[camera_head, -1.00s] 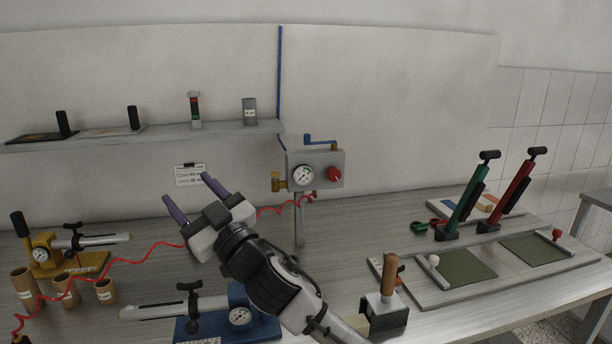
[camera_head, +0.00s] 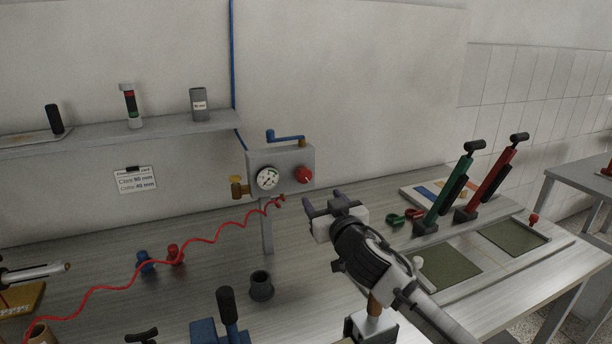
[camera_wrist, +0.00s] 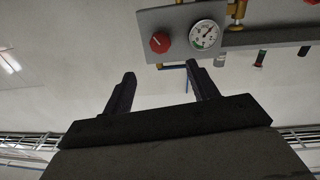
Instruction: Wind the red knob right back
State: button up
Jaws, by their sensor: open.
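The red knob (camera_head: 304,175) is on the front of a grey regulator box (camera_head: 283,158), to the right of a round white gauge (camera_head: 267,179). The box stands on a grey post over the bench. In the wrist view the knob (camera_wrist: 160,42) appears at the upper middle, left of the gauge (camera_wrist: 204,35), with a small white mark on its face. My gripper (camera_head: 327,202) is open and empty, lower right of the knob and apart from it. In the wrist view its two dark fingers (camera_wrist: 158,88) are spread, with the knob beyond their tips.
A blue-handled lever (camera_head: 284,135) sits on top of the box, and a brass valve (camera_head: 238,187) on its left. A red coiled hose (camera_head: 205,240) crosses the bench. Green (camera_head: 447,190) and red (camera_head: 492,180) pumps stand at right. A dark cup (camera_head: 261,286) stands in front.

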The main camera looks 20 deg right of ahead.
aim_at(305, 177)
jog(key=w+p, duration=0.3)
jog(key=w, duration=0.8)
jog(key=shift+w, duration=0.15)
jog(key=shift+c, duration=0.5)
jog(key=c, duration=0.9)
